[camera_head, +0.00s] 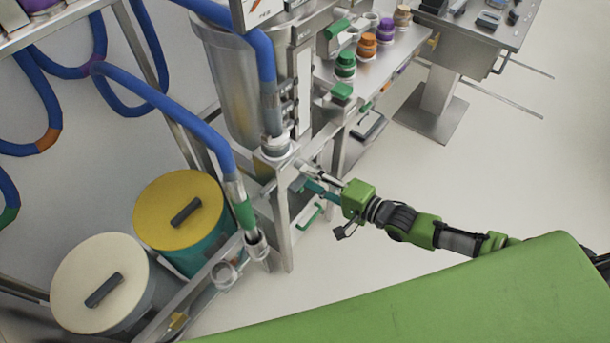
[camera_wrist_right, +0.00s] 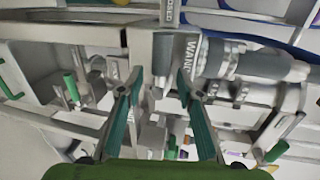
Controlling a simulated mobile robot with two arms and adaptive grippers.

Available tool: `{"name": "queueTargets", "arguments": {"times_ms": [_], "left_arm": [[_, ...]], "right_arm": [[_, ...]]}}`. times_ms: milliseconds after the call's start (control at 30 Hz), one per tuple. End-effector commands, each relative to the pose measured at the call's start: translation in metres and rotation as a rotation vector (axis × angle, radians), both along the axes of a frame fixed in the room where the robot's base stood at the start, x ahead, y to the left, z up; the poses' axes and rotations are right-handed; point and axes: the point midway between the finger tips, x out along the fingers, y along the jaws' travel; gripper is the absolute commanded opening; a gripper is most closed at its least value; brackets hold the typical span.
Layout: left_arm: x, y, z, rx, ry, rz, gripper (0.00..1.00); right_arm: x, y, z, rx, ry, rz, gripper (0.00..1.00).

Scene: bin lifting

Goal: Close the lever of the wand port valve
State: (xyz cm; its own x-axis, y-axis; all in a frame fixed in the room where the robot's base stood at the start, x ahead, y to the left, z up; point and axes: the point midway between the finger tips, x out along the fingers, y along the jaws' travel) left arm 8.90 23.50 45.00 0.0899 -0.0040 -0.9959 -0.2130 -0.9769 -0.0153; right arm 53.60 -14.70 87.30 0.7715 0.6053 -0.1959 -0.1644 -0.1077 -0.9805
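My right gripper (camera_head: 308,177) reaches in from the right beside the steel frame under a hose port (camera_head: 276,148). The right wrist view shows its two teal fingers spread apart with their tips at the frame, an open gap (camera_wrist_right: 157,85) between them. A narrow grey upright piece (camera_wrist_right: 164,42) stands at this gap; I cannot tell if it is the lever. A plate lettered "WAND" (camera_wrist_right: 193,48) is just right of the gap, and partly cut-off lettering that looks like "CLOSED" is above it. I cannot clearly make out the valve lever or its position. My left gripper is not in view.
A yellow-lidded bin (camera_head: 165,232) and a cream-lidded bin (camera_head: 75,300) stand at the left. Blue hoses (camera_head: 200,125) loop above them. A steel shelf (camera_head: 385,60) with coloured jars is behind. The floor (camera_head: 510,170) at right is clear.

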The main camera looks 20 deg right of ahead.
Motion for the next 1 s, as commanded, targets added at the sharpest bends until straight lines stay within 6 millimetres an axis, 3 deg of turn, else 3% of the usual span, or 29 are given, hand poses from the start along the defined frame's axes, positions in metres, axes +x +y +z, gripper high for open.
{"name": "queueTargets", "arguments": {"times_ms": [200, 400, 1000], "left_arm": [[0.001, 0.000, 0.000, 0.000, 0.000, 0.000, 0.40], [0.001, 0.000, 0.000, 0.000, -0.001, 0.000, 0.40], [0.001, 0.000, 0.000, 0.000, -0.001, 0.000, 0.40]], "right_arm": [[-0.039, -0.031, 0.008, -0.003, 0.005, 0.000, 0.33], [-0.063, -0.050, 0.015, -0.001, 0.003, 0.000, 0.33], [-0.072, -0.057, 0.019, 0.001, 0.001, 0.000, 0.33]]}}
